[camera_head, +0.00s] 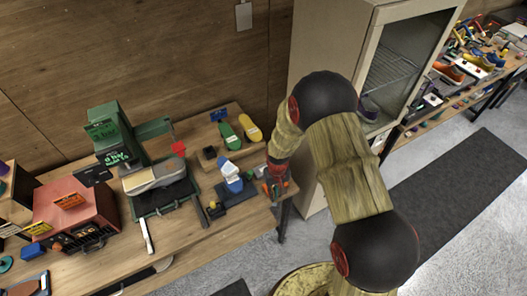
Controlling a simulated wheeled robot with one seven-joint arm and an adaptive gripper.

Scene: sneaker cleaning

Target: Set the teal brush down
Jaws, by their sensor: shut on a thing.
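My gripper (274,187) is at the right end of the wooden workbench (190,262), low over its top and pointing down. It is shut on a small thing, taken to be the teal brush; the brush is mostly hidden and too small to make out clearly. I cannot tell whether it touches the bench. A blue and white shoe-shaped thing (231,177) stands on a dark stand (234,194) just left of my gripper.
A red box (75,213) and the green case (163,208) fill the left. A tall cabinet (324,45) stands close behind my arm.

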